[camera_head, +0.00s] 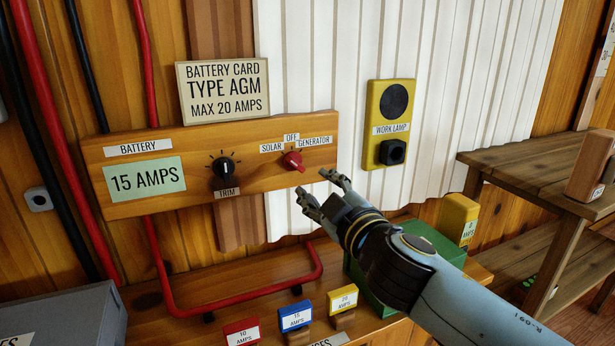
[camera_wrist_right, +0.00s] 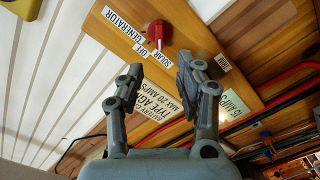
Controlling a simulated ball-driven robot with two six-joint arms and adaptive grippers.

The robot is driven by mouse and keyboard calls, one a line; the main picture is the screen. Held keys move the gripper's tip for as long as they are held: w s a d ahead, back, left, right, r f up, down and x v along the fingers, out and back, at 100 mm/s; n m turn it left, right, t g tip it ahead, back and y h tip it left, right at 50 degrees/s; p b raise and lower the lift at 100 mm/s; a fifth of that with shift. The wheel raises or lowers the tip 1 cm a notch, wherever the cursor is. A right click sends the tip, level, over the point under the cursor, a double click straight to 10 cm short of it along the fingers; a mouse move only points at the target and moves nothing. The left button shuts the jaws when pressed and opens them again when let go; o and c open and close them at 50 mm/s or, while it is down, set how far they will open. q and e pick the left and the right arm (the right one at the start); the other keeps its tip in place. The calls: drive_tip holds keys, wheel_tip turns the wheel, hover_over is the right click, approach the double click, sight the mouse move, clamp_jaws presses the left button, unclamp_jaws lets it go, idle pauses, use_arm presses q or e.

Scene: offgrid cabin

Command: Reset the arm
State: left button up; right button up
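My right gripper (camera_head: 312,186) reaches in from the lower right in the head view. Its two fingers are apart with nothing between them, just below and to the right of the red selector knob (camera_head: 293,161). The knob sits on a wooden panel (camera_head: 238,137) under the labels SOLAR, OFF and GENERATOR. In the right wrist view the open gripper (camera_wrist_right: 160,66) faces the panel, and the red knob (camera_wrist_right: 156,36) shows beyond the fingertips, apart from them. A black TRIM knob (camera_head: 223,168) is left of the red one. My left gripper is not in view.
A yellow work lamp switch plate (camera_head: 390,152) is right of the panel. Below stand red, blue and yellow fuses (camera_head: 295,316), a red rail (camera_head: 240,300) and a green box (camera_head: 430,240) partly behind my arm. A wooden bench (camera_head: 540,165) is at right.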

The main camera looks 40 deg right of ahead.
drive_tip(key=shift+v, duration=1.05)
